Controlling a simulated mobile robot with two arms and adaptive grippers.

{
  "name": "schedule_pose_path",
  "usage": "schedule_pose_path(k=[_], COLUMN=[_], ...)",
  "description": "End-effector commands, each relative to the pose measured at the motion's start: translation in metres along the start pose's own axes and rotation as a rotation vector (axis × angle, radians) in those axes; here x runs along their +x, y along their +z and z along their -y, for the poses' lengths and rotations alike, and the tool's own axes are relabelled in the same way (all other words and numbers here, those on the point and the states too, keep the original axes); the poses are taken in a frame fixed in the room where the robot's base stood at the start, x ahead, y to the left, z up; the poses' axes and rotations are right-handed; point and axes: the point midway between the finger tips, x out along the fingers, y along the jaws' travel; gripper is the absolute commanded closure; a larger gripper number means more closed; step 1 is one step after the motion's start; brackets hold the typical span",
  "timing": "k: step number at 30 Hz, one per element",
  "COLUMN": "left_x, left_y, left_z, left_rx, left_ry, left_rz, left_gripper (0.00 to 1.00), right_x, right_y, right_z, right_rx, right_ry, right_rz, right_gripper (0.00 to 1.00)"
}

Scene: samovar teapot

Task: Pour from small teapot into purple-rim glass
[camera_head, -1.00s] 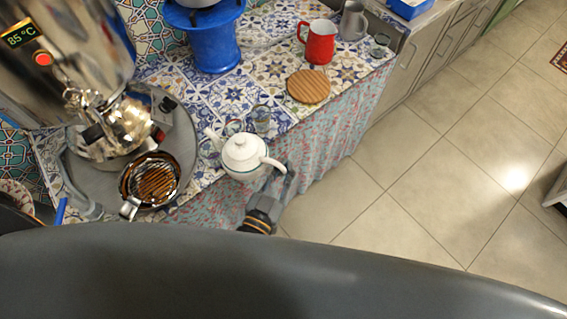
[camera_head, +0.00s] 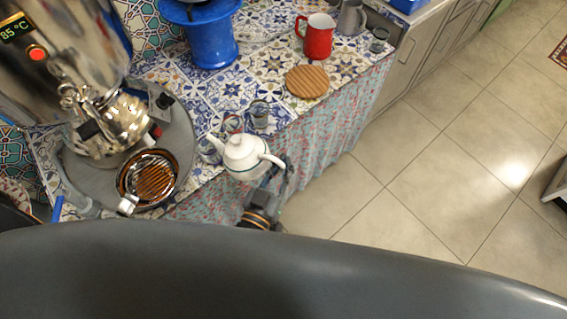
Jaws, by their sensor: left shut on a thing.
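The small white teapot (camera_head: 243,160) is held at the table's front edge, its spout pointing left and its handle right. It is tipped a little toward the spout. My left gripper (camera_head: 272,178) is shut on the teapot at its handle side; the fingertips are partly hidden. A small glass (camera_head: 208,150) stands just below and left of the spout tip, partly hidden by the teapot. A glass with a reddish band (camera_head: 233,124) and a clear glass (camera_head: 259,114) stand behind the teapot. I cannot tell which rim is purple. My right gripper is not in view.
The samovar (camera_head: 62,60) and a round grey tray (camera_head: 82,178) with a brown bowl (camera_head: 150,178) are at left. A wooden coaster (camera_head: 307,81), a red mug (camera_head: 317,37), a grey pitcher (camera_head: 351,17) and another glass (camera_head: 379,40) are farther right. Open floor lies right.

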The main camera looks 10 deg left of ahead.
Motion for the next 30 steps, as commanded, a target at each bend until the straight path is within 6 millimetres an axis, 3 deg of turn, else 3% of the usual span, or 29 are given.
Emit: schedule_pose_path(k=[30], left_x=[0.000], left_y=[-0.022], left_z=[0.000], left_rx=[-0.082], left_ry=[0.002], left_rz=[0.000], left_gripper=[1.00], right_x=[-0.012], right_y=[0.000], right_z=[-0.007], right_rx=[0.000], right_ry=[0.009], right_rz=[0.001], right_gripper=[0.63])
